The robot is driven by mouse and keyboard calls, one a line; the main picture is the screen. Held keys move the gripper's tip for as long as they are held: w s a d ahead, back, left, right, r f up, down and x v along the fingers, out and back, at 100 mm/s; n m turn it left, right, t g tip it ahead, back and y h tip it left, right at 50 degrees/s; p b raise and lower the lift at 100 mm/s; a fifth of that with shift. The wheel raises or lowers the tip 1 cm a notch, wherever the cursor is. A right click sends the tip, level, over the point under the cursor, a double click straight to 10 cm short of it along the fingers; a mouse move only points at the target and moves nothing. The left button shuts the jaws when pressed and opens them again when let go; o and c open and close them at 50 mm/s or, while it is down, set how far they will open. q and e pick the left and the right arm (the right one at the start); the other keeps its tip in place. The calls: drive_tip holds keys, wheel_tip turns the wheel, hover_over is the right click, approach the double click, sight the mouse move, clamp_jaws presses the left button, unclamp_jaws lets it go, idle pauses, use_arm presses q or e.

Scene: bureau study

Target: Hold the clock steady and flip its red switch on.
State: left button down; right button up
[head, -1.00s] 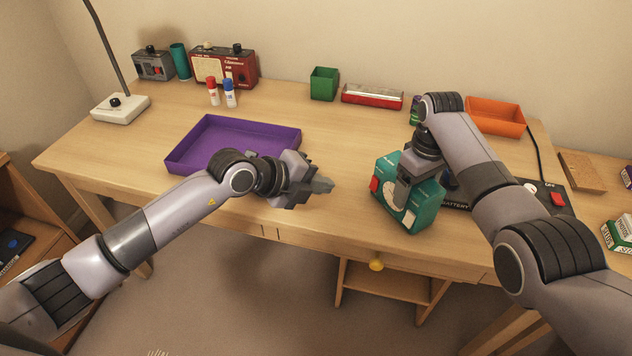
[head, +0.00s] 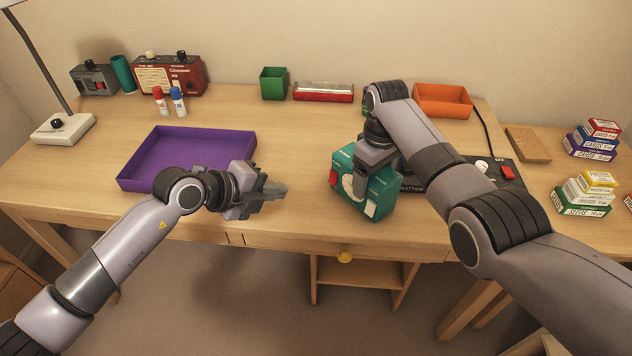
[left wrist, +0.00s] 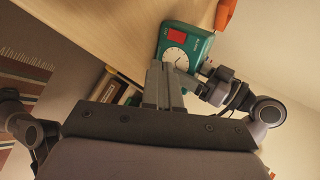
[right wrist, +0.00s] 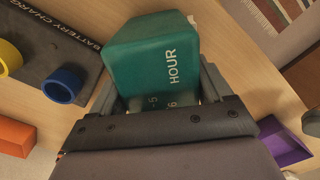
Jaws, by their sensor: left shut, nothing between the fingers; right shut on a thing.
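The teal clock (head: 376,204) stands on the desk near its front edge, with a white dial and a red switch (head: 333,178) on its left part. My right gripper (head: 366,178) is shut on the clock from above, its fingers on either side of the body. In the right wrist view the clock's top (right wrist: 155,65) with the word HOUR fills the space between the fingers. My left gripper (head: 281,190) is shut and empty, to the left of the clock and apart from it. The left wrist view shows the clock's red patch (left wrist: 177,34) and dial beyond my closed fingers (left wrist: 163,85).
A purple tray (head: 135,180) lies left of my left gripper. Behind stand a green box (head: 273,84), a red-and-white case (head: 323,92) and an orange bin (head: 443,100). A battery charger (head: 500,172) lies right of the clock, partly behind my right arm.

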use_arm(q)
drive_tip(key=shift+w+d, duration=0.1)
approach(332, 183)
drive_tip(key=f, duration=0.2)
drive_tip(key=w+d+f, duration=0.1)
drive_tip(key=shift+f, duration=0.25)
drive_tip(key=shift+w+d+f, duration=0.15)
drive_tip(key=shift+w+d, duration=0.95)
drive_tip(key=shift+d, duration=0.25)
drive_tip(key=shift+w+d, duration=0.1)
drive_tip(key=shift+d+f, duration=0.1)
drive_tip(key=shift+f, duration=0.05)
